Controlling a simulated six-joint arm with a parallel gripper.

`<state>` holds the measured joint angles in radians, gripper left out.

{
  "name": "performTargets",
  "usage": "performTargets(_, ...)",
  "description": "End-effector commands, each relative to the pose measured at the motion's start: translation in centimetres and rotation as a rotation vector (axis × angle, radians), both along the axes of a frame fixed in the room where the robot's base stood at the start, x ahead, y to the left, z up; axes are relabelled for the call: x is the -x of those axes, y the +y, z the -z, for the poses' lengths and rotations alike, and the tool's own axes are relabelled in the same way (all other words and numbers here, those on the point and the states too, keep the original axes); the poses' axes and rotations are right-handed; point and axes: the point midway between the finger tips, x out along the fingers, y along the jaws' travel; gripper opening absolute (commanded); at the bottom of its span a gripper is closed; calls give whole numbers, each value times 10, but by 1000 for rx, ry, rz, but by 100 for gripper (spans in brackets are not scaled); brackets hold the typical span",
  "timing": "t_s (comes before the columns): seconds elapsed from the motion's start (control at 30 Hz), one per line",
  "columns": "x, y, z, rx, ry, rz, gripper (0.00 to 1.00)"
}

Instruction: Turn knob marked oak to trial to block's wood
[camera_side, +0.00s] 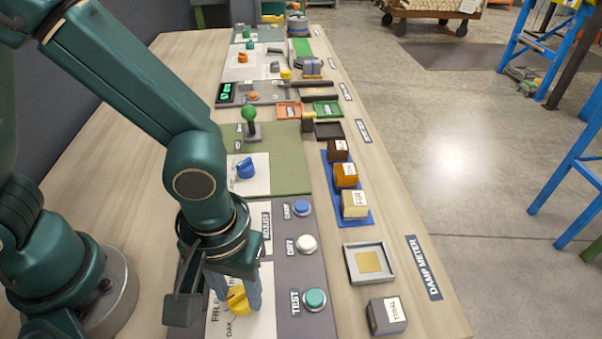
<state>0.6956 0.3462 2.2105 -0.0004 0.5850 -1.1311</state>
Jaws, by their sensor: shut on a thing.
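My gripper (236,296) points down over the grey panel at the front and is shut on a yellow knob (238,300), with a finger on each side. The knob sits on a white plate (262,322) with printed words around it. "OAK" shows at its lower left and "FIR" at its left. The gripper hides part of the dial, and I cannot tell exactly where the knob points. A grey block (387,316), with a white label that seems to read "TRIAL", stands at the front right, apart from the gripper.
A teal button (315,299), a white button (306,244) and a blue button (301,208) run along the panel's right side. A grey tray (389,272) has a gold pad. Several labelled blocks, one pale (354,204), stand on a blue mat (365,222). A blue knob (245,168) lies beyond.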

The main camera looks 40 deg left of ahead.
Motion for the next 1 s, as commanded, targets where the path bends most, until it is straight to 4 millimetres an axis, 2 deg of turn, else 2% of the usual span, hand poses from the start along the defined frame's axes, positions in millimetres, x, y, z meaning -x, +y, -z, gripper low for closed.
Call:
performTargets(0.5,0,0,-1,0,-1,-449,0)
performTargets(0.73,0,0,-1,0,-1,-573,0)
performTargets(1.0,0,0,-1,0,-1,-639,0)
